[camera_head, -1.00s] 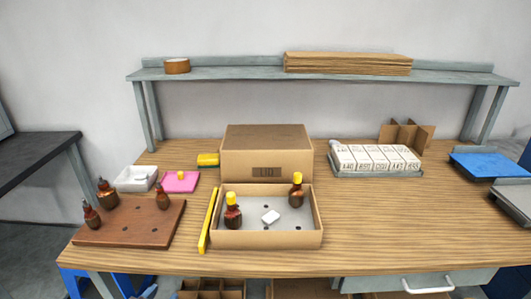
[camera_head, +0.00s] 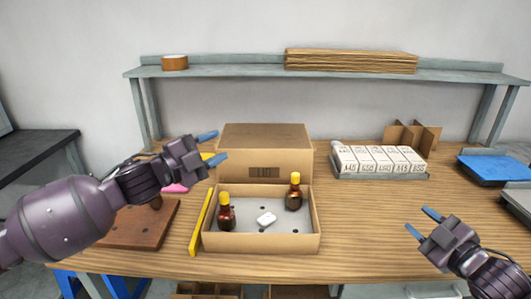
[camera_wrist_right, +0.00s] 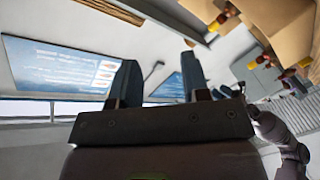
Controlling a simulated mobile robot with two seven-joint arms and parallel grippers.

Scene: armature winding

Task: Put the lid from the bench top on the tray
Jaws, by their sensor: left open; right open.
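The lid (camera_head: 240,141) is a brown cardboard box shape with a dark label on its front. It sits on the bench top just behind the tray (camera_head: 262,242), a shallow open cardboard box with a grey holed floor.
A yellow strip (camera_head: 201,222) lies along the tray's left side. A brown board (camera_head: 150,237) is partly hidden by my left arm. A rack of white numbered boxes (camera_head: 380,160) stands right of the lid. A shelf (camera_head: 230,73) spans the back. Bench right of the tray is clear.

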